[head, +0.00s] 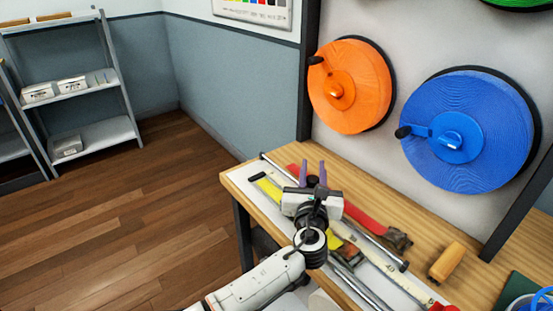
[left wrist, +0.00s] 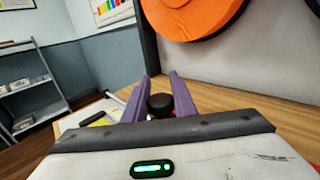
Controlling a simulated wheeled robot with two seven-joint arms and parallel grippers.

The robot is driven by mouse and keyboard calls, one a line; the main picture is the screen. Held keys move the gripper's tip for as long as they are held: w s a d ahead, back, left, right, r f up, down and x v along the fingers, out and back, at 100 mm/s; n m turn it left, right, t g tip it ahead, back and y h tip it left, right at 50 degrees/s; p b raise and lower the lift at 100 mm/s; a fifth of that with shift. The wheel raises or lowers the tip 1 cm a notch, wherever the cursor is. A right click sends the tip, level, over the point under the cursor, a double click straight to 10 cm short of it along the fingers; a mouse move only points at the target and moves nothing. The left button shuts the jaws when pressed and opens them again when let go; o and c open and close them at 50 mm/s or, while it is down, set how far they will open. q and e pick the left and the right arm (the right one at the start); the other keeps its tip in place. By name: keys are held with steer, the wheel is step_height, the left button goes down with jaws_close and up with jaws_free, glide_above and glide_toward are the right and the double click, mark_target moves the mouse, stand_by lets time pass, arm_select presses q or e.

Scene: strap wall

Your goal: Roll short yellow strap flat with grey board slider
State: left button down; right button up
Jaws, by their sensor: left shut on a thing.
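A yellow strap (head: 269,188) lies along a pale board on the bench; its middle is hidden under my left gripper. More yellow (head: 335,241) shows just past the gripper. My left gripper (head: 313,174) is over the board, its purple fingers pointing toward the wall. In the left wrist view a black knob (left wrist: 160,104) sits between the fingers, and the gripper is shut on it. It appears to belong to the slider, whose body is hidden beneath the gripper. Grey rails (head: 375,243) run along the board. My right gripper is not in view.
A red strap (head: 364,216) with a dark buckle lies beside the board. A tan block (head: 447,262) rests on the bench at right. An orange reel (head: 365,85) and a blue reel (head: 480,110) hang on the wall behind. The floor at left is clear.

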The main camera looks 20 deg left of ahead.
arm_select(q)
steer(key=shift+s+d, duration=0.35)
steer(key=shift+d, duration=0.2)
steer(key=shift+s+d, duration=0.3)
steer(key=shift+d, duration=0.25)
steer(key=shift+f, duration=0.1)
steer(key=c, duration=1.5)
jaws_free()
steer(key=shift+a, duration=0.1)
steer(key=v, duration=1)
steer(key=shift+s, duration=0.15)
